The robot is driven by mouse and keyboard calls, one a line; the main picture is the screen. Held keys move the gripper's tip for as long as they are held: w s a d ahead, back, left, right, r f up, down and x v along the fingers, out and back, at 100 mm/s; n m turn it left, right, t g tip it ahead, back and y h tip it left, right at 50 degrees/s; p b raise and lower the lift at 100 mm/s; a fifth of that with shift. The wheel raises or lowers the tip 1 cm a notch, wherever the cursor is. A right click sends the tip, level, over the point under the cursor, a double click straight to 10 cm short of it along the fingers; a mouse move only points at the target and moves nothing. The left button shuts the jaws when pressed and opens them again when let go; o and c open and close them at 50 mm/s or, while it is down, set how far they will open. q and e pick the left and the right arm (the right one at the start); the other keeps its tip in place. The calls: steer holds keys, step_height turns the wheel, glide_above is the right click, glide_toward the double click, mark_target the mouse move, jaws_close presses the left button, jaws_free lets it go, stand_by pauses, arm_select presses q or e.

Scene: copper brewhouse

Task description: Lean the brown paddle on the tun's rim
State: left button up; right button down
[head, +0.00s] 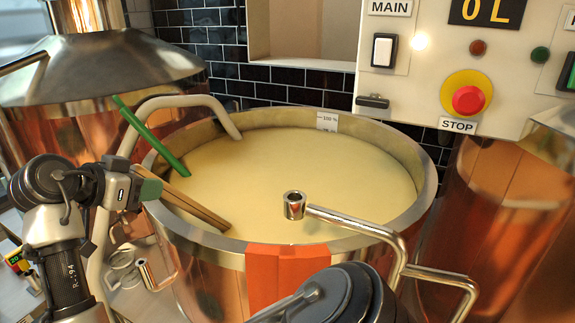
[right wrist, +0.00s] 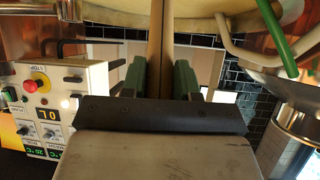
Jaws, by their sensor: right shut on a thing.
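The copper tun (head: 270,260) has a pale metal rim and is full of cream mash (head: 300,185). My right gripper (head: 150,190), with green fingertips, is at the left side of the tun's rim in the head view. It is shut on the brown paddle (head: 200,210), which slants down to the right over the near left rim into the tun. Its lower end meets the mash. The paddle (right wrist: 160,40) shows between the green fingers (right wrist: 160,80) in the right wrist view. I cannot tell whether it touches the rim. My left gripper is not in view.
A green paddle (head: 150,137) leans on the rim behind the brown one. A curved pipe (head: 190,101) hooks over the back rim. A metal pipe (head: 350,222) reaches over the front right. A control panel (head: 420,75) with a red stop button stands at the back right.

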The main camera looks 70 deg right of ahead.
step_height(320, 180, down, 2)
steer(key=shift+f+b, duration=0.15)
steer(key=shift+b, duration=0.65)
steer(key=c, duration=0.8)
jaws_free()
steer(key=shift+f, duration=0.1)
